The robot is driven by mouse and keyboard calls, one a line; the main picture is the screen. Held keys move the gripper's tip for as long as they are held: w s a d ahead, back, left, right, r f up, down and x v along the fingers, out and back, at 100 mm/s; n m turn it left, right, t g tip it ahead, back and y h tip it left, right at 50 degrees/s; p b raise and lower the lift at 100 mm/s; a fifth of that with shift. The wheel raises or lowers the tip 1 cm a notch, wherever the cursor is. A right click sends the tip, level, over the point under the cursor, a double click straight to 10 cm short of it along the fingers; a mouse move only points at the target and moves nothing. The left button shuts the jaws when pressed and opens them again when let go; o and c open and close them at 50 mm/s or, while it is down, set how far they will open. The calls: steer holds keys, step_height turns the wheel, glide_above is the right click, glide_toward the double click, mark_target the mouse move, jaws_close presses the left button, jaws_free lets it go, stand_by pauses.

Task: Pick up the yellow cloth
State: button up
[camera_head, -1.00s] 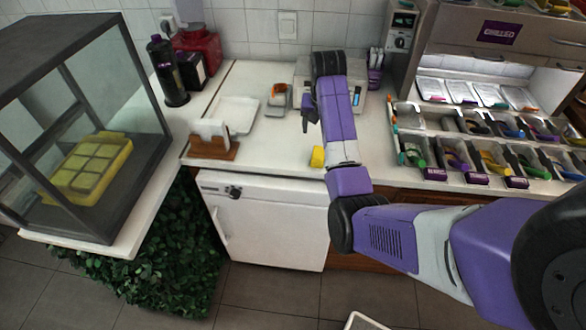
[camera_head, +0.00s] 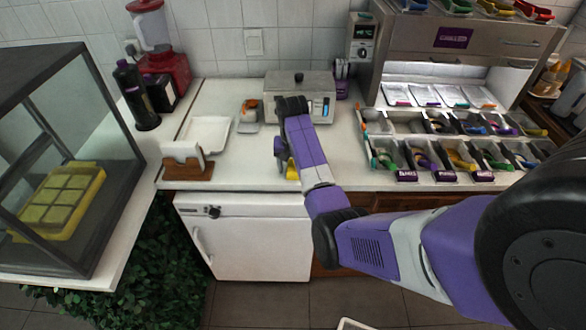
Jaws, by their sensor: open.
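The yellow cloth (camera_head: 291,173) lies on the white counter near its front edge. Only a small part of it shows, beside and behind my purple forearm. My gripper (camera_head: 281,156) hangs at the end of the arm, over the counter close to the cloth. The gripper is small and dark in this view and partly hidden by my wrist. It is open. I cannot tell whether the fingers touch the cloth.
A steel appliance (camera_head: 303,91) stands behind my wrist. A napkin holder (camera_head: 186,161), a white tray (camera_head: 207,134) and a small scale (camera_head: 250,113) are to the left. Topping bins (camera_head: 455,157) fill the right side. A glass case (camera_head: 75,160) stands far left.

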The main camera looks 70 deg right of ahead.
steer(key=shift+c, duration=0.2)
jaws_close()
step_height(320, 180, up, 20)
steer(key=p, duration=0.3)
steer(key=shift+p, duration=0.4)
stand_by(0.5)
